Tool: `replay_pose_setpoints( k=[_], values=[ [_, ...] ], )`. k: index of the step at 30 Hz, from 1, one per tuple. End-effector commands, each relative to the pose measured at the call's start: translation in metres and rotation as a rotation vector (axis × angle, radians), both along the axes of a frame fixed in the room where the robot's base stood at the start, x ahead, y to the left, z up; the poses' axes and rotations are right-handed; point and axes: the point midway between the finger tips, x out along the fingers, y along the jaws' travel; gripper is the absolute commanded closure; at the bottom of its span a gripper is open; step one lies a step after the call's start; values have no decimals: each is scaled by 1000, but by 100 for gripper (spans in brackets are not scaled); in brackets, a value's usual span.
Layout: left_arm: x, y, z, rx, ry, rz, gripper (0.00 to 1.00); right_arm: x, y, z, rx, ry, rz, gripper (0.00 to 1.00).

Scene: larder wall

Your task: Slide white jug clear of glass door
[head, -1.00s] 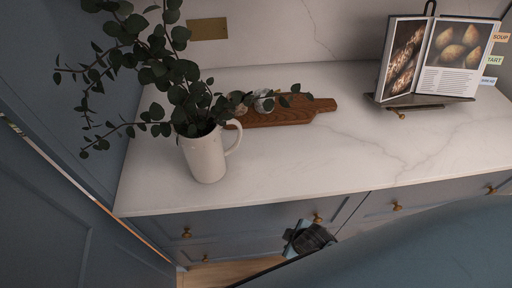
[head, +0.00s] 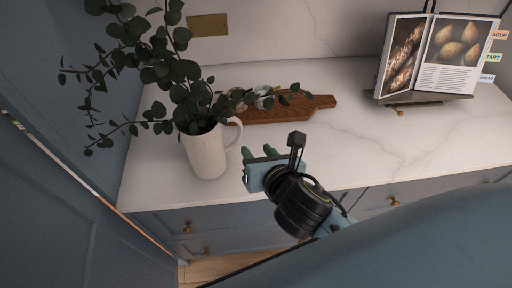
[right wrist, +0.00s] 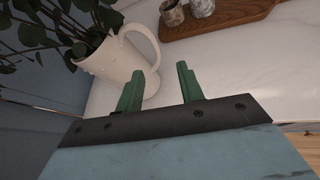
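The white jug (head: 205,153) stands upright on the marble counter near its left front edge, holding leafy eucalyptus stems (head: 180,75). Its handle faces right. It also shows in the right wrist view (right wrist: 115,62), with the handle (right wrist: 145,42) just beyond my fingers. My right gripper (head: 260,153) is to the right of the jug, above the counter's front edge. Its two green fingers are apart with nothing between them; the left finger overlaps the jug's lower part in the wrist view, and I cannot tell whether they touch. A glass door is not clearly identifiable. My left gripper is not in view.
A wooden board (head: 285,108) lies behind the jug, with small pots (right wrist: 187,11) on it. A cookbook on a stand (head: 430,60) is at the back right. Blue cabinet panelling (head: 45,185) is at the left. The counter's middle (head: 360,130) is clear.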

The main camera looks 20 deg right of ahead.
Motion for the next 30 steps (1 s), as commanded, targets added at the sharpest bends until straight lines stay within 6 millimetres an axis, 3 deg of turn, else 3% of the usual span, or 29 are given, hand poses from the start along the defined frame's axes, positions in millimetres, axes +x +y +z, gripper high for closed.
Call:
replay_pose_setpoints(
  k=[5,19,30],
  values=[
    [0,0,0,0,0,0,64,2,5,12,-130,-46,74,62],
    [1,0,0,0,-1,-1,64,9,6,9,-139,-48,78,62],
    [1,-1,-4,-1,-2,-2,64,68,6,-16,-138,-47,76,62]
  ],
)
